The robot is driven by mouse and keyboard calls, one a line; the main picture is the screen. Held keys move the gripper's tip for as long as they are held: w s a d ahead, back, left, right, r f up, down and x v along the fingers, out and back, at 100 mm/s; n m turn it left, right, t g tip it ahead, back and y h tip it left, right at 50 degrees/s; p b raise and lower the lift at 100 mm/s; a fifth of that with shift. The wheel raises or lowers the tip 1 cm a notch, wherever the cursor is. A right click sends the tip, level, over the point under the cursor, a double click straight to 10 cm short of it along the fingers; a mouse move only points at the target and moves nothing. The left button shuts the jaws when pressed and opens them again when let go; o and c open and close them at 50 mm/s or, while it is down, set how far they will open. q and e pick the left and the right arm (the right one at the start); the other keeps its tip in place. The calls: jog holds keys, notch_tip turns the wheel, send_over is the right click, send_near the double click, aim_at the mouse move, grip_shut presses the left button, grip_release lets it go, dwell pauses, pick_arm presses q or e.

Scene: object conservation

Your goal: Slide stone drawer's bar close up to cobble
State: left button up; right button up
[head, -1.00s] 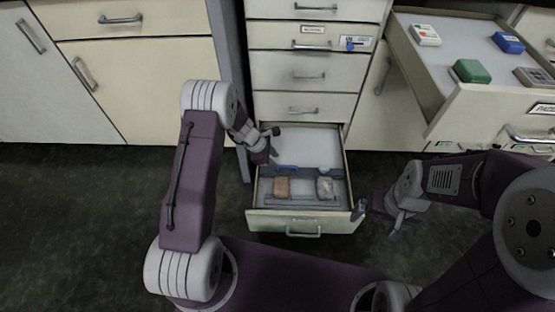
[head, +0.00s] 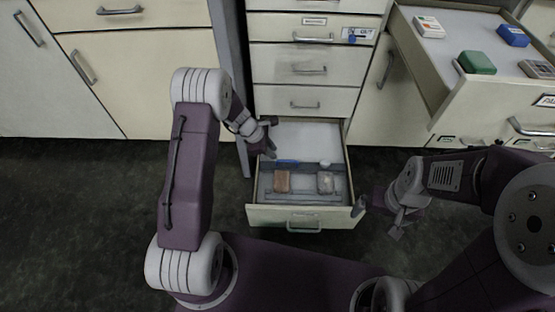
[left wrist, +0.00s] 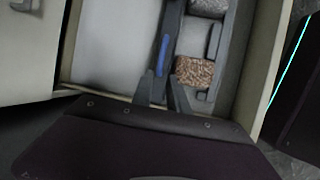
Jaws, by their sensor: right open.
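The stone drawer (head: 303,215) is pulled out at the bottom of the cabinet. A dark grey bar with a blue strip (head: 288,162) lies across it; the strip also shows in the left wrist view (left wrist: 163,55). A brown speckled stone (head: 282,181) and a grey stone (head: 325,182) lie on the front side of the bar. In the left wrist view the brown stone (left wrist: 195,72) is very close to the bar; contact is unclear. My left gripper (head: 271,137) is open over the drawer's left side, its fingertips near the blue strip. My right gripper (head: 379,217) is open, right of the drawer.
A pale tray area (head: 310,137) behind the bar is empty. An upper drawer (head: 447,30) at the right stands open, holding a green block (head: 477,62), a blue block (head: 512,36) and other small boxes. Closed drawers (head: 304,70) rise above the stone drawer. Dark floor lies around.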

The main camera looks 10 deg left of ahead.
aim_at(281, 161)
pick_arm(q)
jog(key=b+x, duration=0.3)
jog(key=x, duration=0.4)
jog(key=shift+f+b, duration=0.1)
jog(key=shift+b, duration=0.2)
pick_arm(e)
notch_tip(281, 161, down, 5)
jog(key=shift+r, duration=0.15)
pick_arm(q)
grip_shut()
dwell(0.5)
jog(key=shift+s+r+p, duration=0.2)
jog(key=shift+p, duration=0.35)
jog(key=shift+s+f, duration=0.15)
grip_release()
pick_arm(e)
jog(key=shift+s+r, duration=0.2)
jog(key=shift+r, duration=0.2)
